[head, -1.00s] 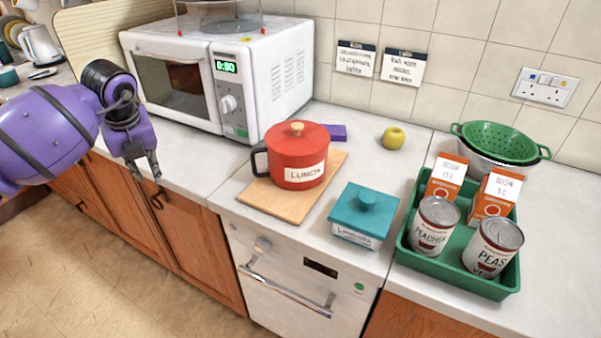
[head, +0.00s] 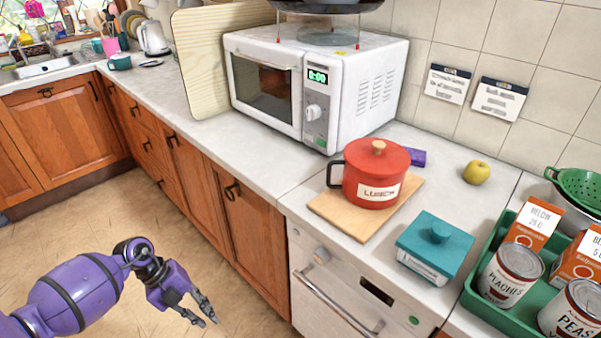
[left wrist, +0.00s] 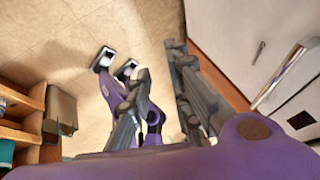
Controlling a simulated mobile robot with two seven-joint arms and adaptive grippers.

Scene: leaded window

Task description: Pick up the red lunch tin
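The red lunch tin (head: 376,177) is a round red tin with a lid, a pale wooden knob, a dark handle at its left and a white label. It sits upright on a wooden board (head: 335,212) on the counter, right of the microwave. My left gripper (head: 206,318) is low in front of the cupboards, over the floor, well left of and below the tin. In the left wrist view its fingers (left wrist: 160,95) are apart with nothing between them. The tin is not in the left wrist view. My right gripper is not seen in the head view.
A teal lidded tin (head: 436,247) stands right of the board. A green tray (head: 492,318) with cans and cartons is at the far right. The microwave (head: 352,97) stands behind, left of the tin. A yellow apple (head: 476,172) and a purple block (head: 417,157) lie behind.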

